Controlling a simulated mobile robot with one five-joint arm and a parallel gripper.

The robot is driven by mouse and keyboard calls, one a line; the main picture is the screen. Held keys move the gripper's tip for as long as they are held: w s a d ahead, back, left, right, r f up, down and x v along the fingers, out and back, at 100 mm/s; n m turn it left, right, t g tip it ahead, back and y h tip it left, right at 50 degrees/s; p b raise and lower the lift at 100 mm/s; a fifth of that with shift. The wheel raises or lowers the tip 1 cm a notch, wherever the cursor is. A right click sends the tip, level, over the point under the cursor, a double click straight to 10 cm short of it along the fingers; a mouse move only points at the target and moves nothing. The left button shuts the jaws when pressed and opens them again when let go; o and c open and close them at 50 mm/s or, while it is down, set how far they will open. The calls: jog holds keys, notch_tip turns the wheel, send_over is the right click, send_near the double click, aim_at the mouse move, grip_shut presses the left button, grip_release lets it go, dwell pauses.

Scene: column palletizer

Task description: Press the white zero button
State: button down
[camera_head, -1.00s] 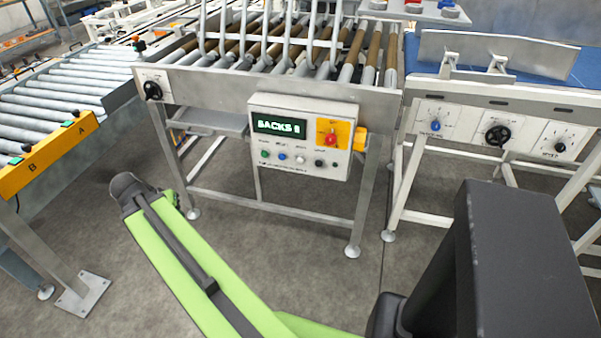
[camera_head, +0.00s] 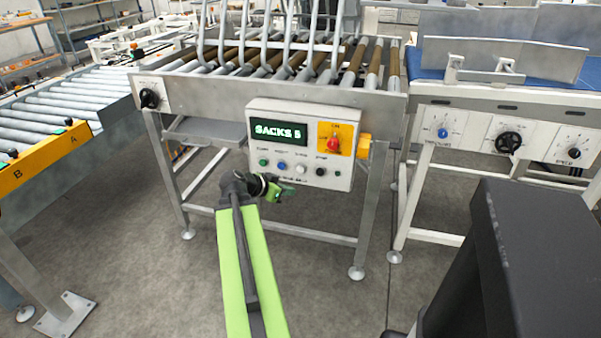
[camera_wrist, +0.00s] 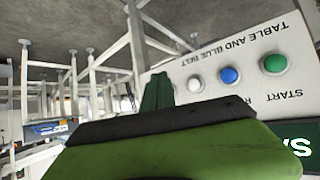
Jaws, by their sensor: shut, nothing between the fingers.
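The white button (camera_head: 301,169) is on the lower row of a light control panel (camera_head: 290,115), between a blue button (camera_head: 282,166) and a black one (camera_head: 320,171). In the wrist view, which shows the panel upside down, the white button (camera_wrist: 195,84) is beside the blue one (camera_wrist: 229,75). My gripper (camera_head: 287,193) is shut and empty, just below the button row in the head view. Its green fingers (camera_wrist: 157,92) show left of the white button in the wrist view. I cannot tell how far they are from the panel face.
A green button (camera_head: 263,163) is left of the blue one. Above are a lit SACKS display (camera_head: 279,132) and a red knob (camera_head: 333,145) on a yellow plate. A roller table (camera_head: 200,98) bears the panel. A side console with dials (camera_head: 508,142) stands at right.

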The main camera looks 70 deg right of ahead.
aim_at(300, 169)
jog(key=shift+d, duration=0.15)
jog(key=d, duration=0.8)
jog(key=shift+w+d, duration=0.25)
jog(key=shift+w, duration=0.05)
dwell(1.7)
jog(key=shift+d, duration=0.45)
jog(key=shift+d, duration=0.5)
dwell(0.4)
dwell(0.4)
jog(key=shift+a, duration=0.95)
